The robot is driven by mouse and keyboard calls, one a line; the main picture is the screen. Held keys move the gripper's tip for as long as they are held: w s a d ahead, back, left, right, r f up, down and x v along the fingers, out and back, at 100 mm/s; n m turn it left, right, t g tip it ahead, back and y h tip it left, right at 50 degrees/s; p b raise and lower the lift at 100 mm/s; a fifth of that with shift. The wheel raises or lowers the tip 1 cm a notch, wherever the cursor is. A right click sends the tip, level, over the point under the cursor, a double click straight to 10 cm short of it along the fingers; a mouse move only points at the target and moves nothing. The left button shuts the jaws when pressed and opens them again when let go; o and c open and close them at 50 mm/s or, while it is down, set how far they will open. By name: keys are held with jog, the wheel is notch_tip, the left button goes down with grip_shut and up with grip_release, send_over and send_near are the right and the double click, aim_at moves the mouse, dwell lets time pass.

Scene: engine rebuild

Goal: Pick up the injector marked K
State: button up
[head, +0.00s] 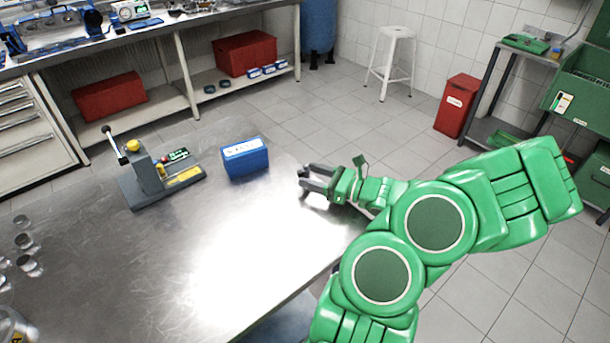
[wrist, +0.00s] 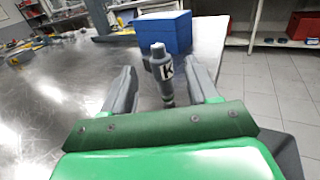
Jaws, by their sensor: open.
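The injector marked K (wrist: 160,62) shows in the wrist view as a grey cylinder with a narrower lower end and a white label bearing a black K. My gripper (head: 304,182) is open over the right part of the metal table in the head view. In the wrist view its two grey fingers stand on either side of the injector, with a gap visible on each side. The injector's lower end is partly hidden by the gripper body. I cannot make the injector out clearly in the head view.
A blue box (head: 245,160) stands left of my gripper on the metal table (head: 130,265); it is behind the injector in the wrist view (wrist: 165,34). A grey stand with a lever (head: 145,180) is further left. Glass jars (head: 25,262) are at the left edge.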

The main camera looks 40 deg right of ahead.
jog(key=shift+x, duration=1.25)
jog(key=shift+c, duration=0.2)
jog(key=c, duration=0.9)
